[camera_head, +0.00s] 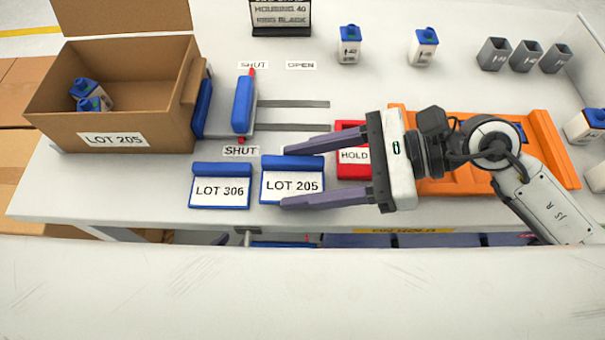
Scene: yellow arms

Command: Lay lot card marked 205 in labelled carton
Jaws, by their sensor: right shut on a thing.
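The lot card marked LOT 205 (293,186) is blue with a white label, at the front middle of the table. My right gripper (283,176) reaches in from the right and is shut on this card, one finger along its far edge and one along its near edge. I cannot tell whether the card touches the table. The open cardboard carton labelled LOT 205 (150,129) stands at the back left, with blue-and-white bottles (91,95) inside. My left gripper is not in view.
A LOT 306 card (220,188) lies just left of the held card. A blue-handled slide (242,104) with SHUT and OPEN labels stands beside the carton. A red HOLD piece (352,165) and an orange tray (553,150) lie to the right. Grey cups (526,55) stand behind.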

